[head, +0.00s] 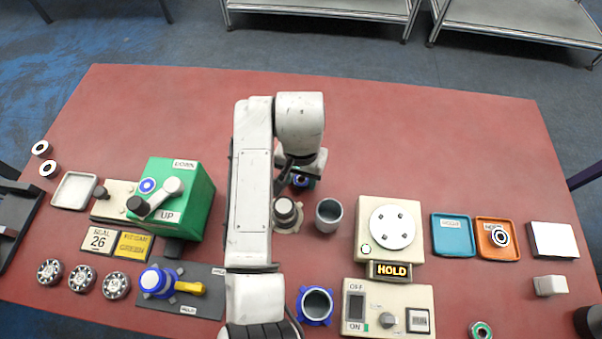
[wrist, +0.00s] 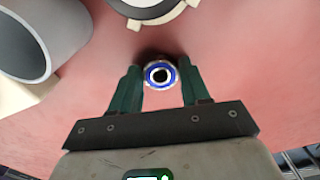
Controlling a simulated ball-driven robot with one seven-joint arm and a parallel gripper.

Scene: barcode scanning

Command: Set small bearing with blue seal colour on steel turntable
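A small bearing with a blue seal ring (wrist: 161,75) lies between the two green fingers of my gripper (wrist: 160,72) in the wrist view. The fingers are close on both sides of it, but contact is unclear. In the head view my gripper (head: 302,180) is beyond the round-topped grey metal piece on a cream base (head: 287,213), partly hidden by my arm. A pale round disc with several dark spots (head: 392,227) sits on a cream unit with a lit HOLD sign. I cannot tell which of these two is the steel turntable.
A grey cup (head: 329,214) stands beside the metal piece. A blue-flanged cup (head: 315,305) is nearer. A green lever box (head: 178,200) is left. A blue tray (head: 453,236) and an orange tray (head: 489,250) holding a bearing are right. The far table is clear.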

